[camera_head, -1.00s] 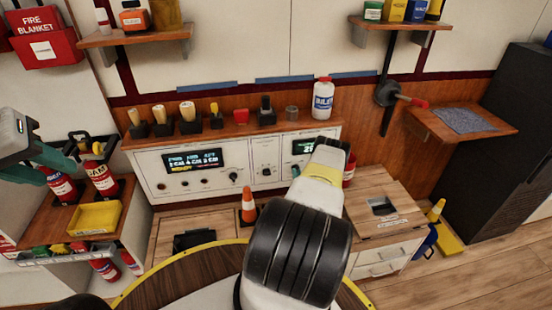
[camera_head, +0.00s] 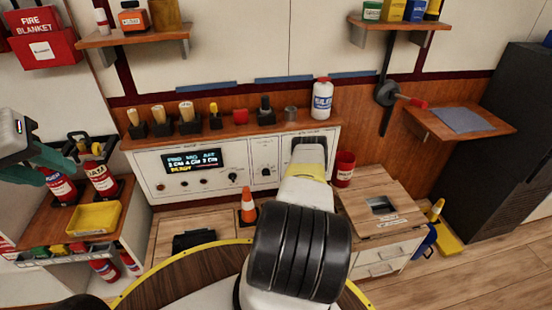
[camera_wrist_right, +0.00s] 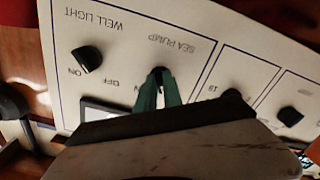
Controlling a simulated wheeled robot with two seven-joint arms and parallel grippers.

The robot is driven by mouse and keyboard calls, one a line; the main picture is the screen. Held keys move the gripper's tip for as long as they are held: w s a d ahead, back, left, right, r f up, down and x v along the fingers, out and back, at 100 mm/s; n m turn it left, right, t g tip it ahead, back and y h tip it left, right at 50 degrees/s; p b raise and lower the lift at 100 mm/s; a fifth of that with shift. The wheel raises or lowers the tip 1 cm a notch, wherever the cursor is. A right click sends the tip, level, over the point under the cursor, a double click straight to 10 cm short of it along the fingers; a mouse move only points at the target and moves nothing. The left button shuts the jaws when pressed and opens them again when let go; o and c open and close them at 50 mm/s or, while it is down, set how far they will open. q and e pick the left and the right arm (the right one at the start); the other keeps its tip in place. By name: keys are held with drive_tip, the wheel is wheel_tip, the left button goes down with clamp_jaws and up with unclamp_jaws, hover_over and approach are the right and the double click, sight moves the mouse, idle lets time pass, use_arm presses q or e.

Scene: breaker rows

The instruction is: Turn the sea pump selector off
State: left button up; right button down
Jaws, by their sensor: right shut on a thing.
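The sea pump selector (camera_wrist_right: 158,72) is a small dark knob beside the SEA PUMP label, which reads upside down in the right wrist view. The green fingers of my right gripper (camera_wrist_right: 160,90) are shut on it. The hand covers part of its position marks, so its setting cannot be read. In the head view the right gripper (camera_head: 310,145) is against the right part of the white panel (camera_head: 215,190) and hides the selector. My left gripper (camera_head: 68,158) is at the left edge, away from the panel, its jaw opening unclear.
The well light knob (camera_wrist_right: 87,60) is beside the selector, with more knobs (camera_wrist_right: 290,117) on its other side. A white bottle (camera_head: 322,100) and several handled tools stand on the panel's top ledge. An orange cone (camera_head: 248,206) and a red can (camera_head: 344,168) stand nearby.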

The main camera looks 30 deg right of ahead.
drive_tip(key=shift+s+n, duration=0.1)
drive_tip(key=shift+n, duration=0.7)
drive_tip(key=c, duration=1.5)
unclamp_jaws()
drive_tip(key=v, duration=0.7)
drive_tip(key=shift+s, duration=0.35)
